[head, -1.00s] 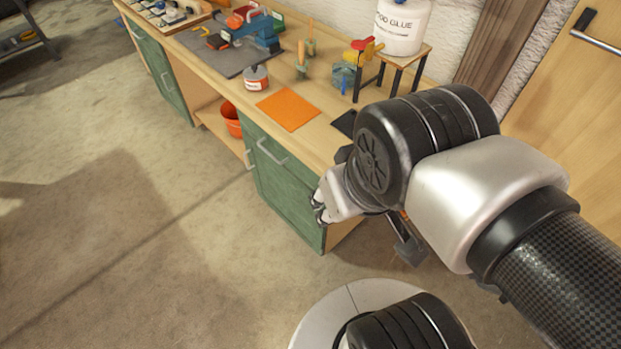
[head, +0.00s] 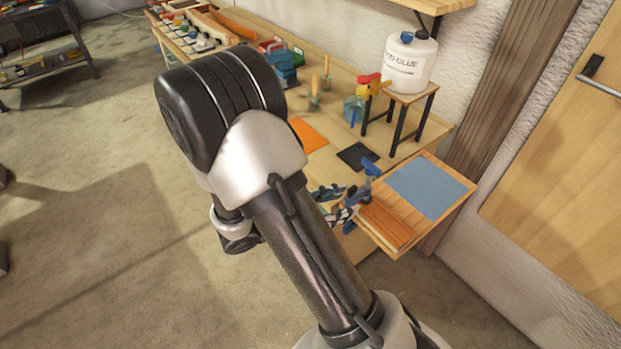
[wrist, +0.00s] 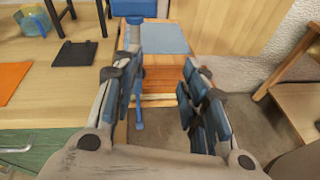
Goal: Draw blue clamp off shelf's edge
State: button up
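The blue clamp (head: 368,182) sits at the near left edge of a small wooden shelf (head: 447,205). In the wrist view, the clamp's blue lower rod (wrist: 139,115) hangs below the shelf's edge, beside the left finger, and the finger partly hides the clamp. My gripper (head: 343,204) is just left of the clamp in the head view. In the wrist view, my gripper (wrist: 160,72) is open, its two blue-padded fingers wide apart and pointing at the shelf. Nothing is gripped between them. I cannot tell whether the left finger touches the clamp.
The shelf carries a blue sheet (head: 430,188) and reddish boards (head: 385,225). Left of it, the workbench holds a dark pad (head: 357,156), an orange sheet (head: 308,134) and a glue jug (head: 409,62) on a stand. A wooden stool-like piece (wrist: 297,100) stands right in the wrist view.

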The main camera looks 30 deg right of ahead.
aim_at(354, 196)
jog(key=f+n, duration=0.1)
jog(key=w+f+n+t, duration=0.2)
jog(key=f, duration=0.1)
jog(key=shift+w+h, duration=0.15)
jog(key=shift+h, duration=0.25)
jog(key=shift+d+f, duration=0.15)
jog(key=shift+b+x, duration=1.05)
jog(key=shift+x, duration=3.3)
jog(key=shift+w, duration=0.15)
jog(key=shift+c, duration=0.5)
grip_shut()
